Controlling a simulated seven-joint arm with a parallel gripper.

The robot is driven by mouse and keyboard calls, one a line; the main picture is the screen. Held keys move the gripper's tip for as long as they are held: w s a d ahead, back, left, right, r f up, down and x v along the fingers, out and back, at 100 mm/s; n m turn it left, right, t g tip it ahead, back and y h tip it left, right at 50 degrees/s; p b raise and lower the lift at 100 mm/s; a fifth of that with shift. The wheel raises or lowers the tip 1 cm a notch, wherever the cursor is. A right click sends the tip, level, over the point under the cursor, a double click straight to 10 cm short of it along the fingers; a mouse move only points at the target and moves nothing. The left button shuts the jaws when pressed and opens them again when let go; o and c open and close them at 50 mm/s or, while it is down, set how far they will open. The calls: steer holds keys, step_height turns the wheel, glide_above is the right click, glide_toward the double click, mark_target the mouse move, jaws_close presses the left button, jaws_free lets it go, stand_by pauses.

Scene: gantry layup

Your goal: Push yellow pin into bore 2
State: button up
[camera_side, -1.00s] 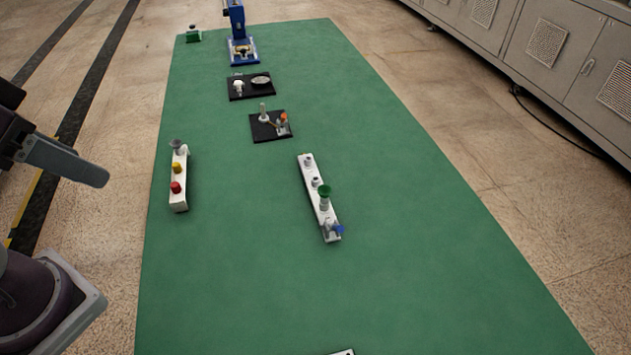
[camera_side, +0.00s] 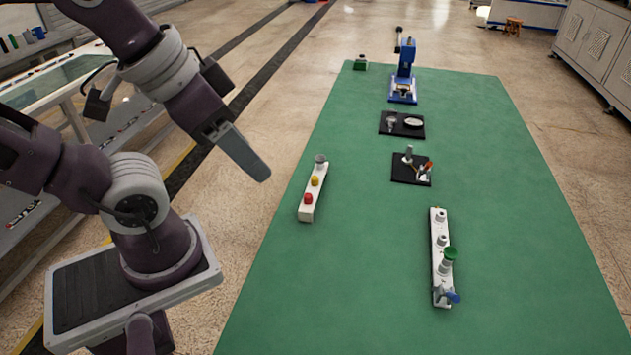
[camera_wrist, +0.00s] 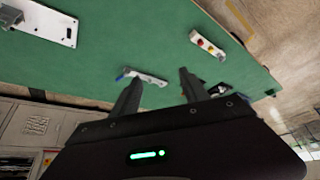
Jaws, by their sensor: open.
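The yellow pin (camera_side: 315,181) stands upright in a white rack (camera_side: 306,212) on the left of the green table, between a red pin (camera_side: 308,199) and a grey-topped pin (camera_side: 320,160). The rack also shows small in the wrist view (camera_wrist: 198,40). A long white block (camera_side: 436,270) on the right carries bore fittings, a green-capped part (camera_side: 450,254) and a blue part (camera_side: 453,297) at its near end. I cannot tell which bore is number 2. My gripper (camera_wrist: 160,84) is open and empty, raised left of the rack in the side view.
Behind the block stand a black fixture plate (camera_side: 400,177) with an orange-tipped part, another black plate (camera_side: 385,131) and a blue press (camera_side: 404,84). A small green item (camera_side: 361,63) sits at the far left corner. The green mat between rack and block is clear.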

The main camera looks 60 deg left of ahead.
steer(key=shift+c, duration=0.8)
